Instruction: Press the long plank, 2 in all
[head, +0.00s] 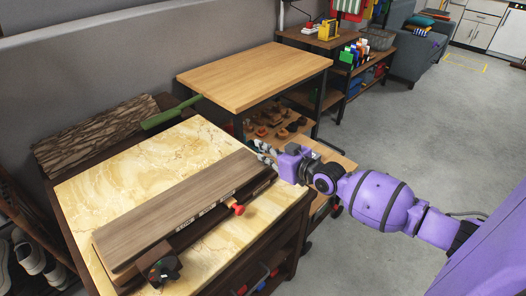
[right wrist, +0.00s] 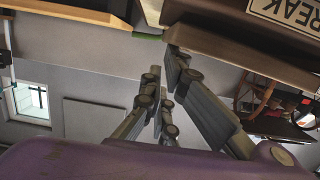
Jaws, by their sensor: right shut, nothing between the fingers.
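The long plank (head: 175,205) is grey-brown and lies lengthwise across the marble-topped cabinet (head: 85,190). It rests over a dark base with a red knob (head: 237,208) at its front edge and a black knob (head: 163,270) at its near left end. In the right wrist view the dark underside of the plank (right wrist: 215,42) is at the top, near a label ending in "REAK". My right gripper (head: 262,151) is shut and empty beside the plank's far right end; whether it touches is unclear. Its fingers also show in the right wrist view (right wrist: 163,95). My left gripper is out of view.
Open grey floor (head: 430,120) lies to the right.

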